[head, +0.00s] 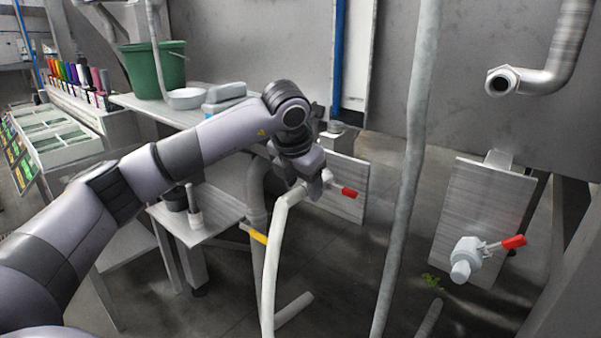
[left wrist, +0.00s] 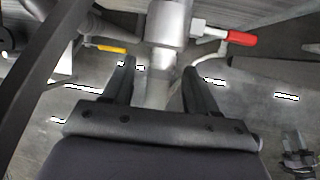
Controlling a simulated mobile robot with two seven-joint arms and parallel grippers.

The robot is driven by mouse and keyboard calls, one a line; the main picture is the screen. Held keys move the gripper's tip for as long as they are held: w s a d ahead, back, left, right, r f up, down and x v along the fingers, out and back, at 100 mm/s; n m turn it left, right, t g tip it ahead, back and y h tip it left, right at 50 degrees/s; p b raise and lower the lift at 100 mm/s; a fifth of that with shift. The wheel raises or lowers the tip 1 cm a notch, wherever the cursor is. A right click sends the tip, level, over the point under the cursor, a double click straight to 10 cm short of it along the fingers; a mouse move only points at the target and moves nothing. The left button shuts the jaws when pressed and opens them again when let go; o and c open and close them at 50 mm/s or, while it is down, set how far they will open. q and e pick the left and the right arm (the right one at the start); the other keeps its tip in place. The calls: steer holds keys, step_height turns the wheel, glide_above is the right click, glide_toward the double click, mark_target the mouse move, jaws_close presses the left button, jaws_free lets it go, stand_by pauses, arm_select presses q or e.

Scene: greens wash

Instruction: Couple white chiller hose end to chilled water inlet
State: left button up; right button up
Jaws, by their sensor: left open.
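The white hose (head: 272,265) rises from the bottom of the head view, and its upper end bends over to the valve with a red handle (head: 349,193) on the left metal plate (head: 345,212). My left gripper (head: 314,188) is at this hose end, pointing down. In the left wrist view its fingers (left wrist: 159,68) are open, one on each side of the pale hose (left wrist: 158,68), with gaps visible. A wider pale cylinder (left wrist: 167,20) lies just beyond, beside the red handle (left wrist: 240,38). Whether hose and valve are fully joined is hard to tell.
A second red-handled valve (head: 466,258) sits on the right plate (head: 484,205). A grey hose (head: 411,165) hangs between the plates. A steel pipe (head: 545,80) opens at upper right. A yellow handle (head: 258,237) is close behind the white hose. A green bucket (head: 150,70) stands at left.

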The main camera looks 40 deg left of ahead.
mark_target(283, 198)
arm_select(q)
steer(key=shift+w+f, duration=0.25)
steer(key=shift+f, duration=0.3)
jaws_close()
steer(key=shift+s, duration=0.1)
steer(key=shift+s+a+b, duration=0.2)
steer(key=shift+s+b, duration=0.55)
steer(key=shift+s, duration=2.05)
